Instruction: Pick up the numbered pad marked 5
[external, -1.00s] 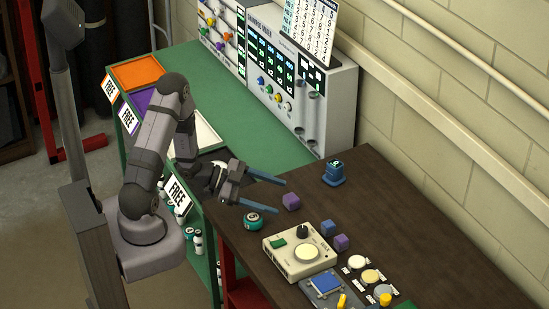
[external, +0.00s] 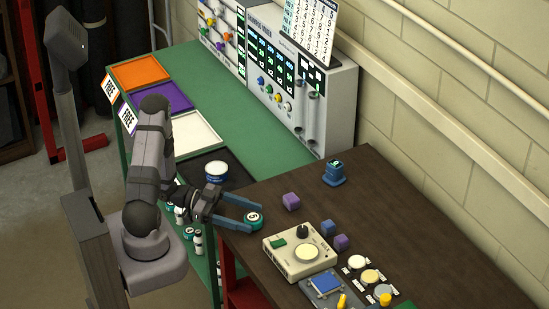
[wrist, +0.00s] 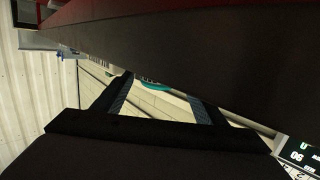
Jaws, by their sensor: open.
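The numbered pad marked 5 (external: 253,217) is a round teal disc with a white top, lying near the left edge of the dark brown table. My gripper (external: 258,221) is open, and its two blue fingers reach low over the table edge on either side of the pad in the external view. In the wrist view, a teal sliver of the pad (wrist: 155,86) shows between the open fingers (wrist: 161,87), mostly hidden by a dark surface. I cannot tell whether either finger touches it.
A blue stepped piece (external: 334,175) stands further back. A white-topped round container (external: 217,171) is behind my gripper.

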